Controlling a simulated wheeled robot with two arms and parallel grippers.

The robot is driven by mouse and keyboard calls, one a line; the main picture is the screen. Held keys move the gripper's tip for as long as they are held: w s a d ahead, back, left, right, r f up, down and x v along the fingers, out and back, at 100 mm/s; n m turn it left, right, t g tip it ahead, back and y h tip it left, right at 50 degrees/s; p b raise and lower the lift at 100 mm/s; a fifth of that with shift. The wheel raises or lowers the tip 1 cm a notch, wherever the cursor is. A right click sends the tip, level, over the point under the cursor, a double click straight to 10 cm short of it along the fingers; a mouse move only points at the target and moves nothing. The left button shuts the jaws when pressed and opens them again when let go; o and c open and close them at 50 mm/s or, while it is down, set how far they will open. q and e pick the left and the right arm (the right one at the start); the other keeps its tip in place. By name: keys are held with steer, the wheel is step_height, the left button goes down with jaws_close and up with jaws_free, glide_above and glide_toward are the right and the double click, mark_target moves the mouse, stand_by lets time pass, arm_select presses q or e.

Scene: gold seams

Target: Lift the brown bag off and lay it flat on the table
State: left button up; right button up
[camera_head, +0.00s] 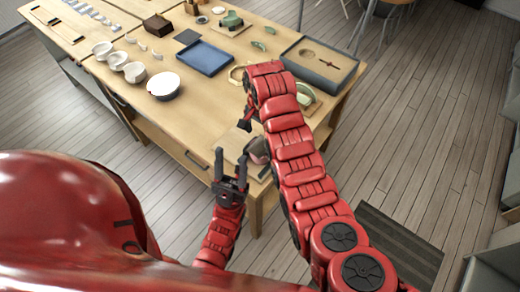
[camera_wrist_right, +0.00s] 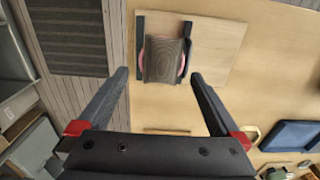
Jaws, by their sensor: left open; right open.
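The brown bag (camera_wrist_right: 163,60) lies draped over a rounded pink object (camera_wrist_right: 147,50), most of which it hides. Dark upright bars stand on both sides of it, on a light wooden board (camera_wrist_right: 222,45). In the head view the bag (camera_head: 258,147) is partly hidden by my right arm. My right gripper (camera_wrist_right: 158,76) is open and empty above the bag, its fingertips apart on either side of it. In the head view my right gripper (camera_head: 245,122) is mostly hidden by its arm. My left gripper (camera_head: 230,162) is open and empty near the table's front edge, left of the bag.
The wooden table (camera_head: 203,105) holds a blue tray (camera_head: 204,57), a white bowl (camera_head: 164,85), several cups and a grey-edged box (camera_head: 320,64). Bare table lies between the blue tray and the board. A dark floor mat (camera_head: 385,250) lies beside the table.

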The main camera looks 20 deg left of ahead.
mark_target(260, 144)
steer(key=shift+f+p, duration=0.25)
steer(key=shift+p, duration=0.25)
steer(key=f+p, duration=0.2)
steer(key=f, duration=0.1)
steer(key=shift+w+a+f, duration=0.1)
steer(key=shift+w+f, duration=0.1)
steer(key=shift+f, duration=0.7)
jaws_close()
steer(key=shift+w+r, duration=0.1)
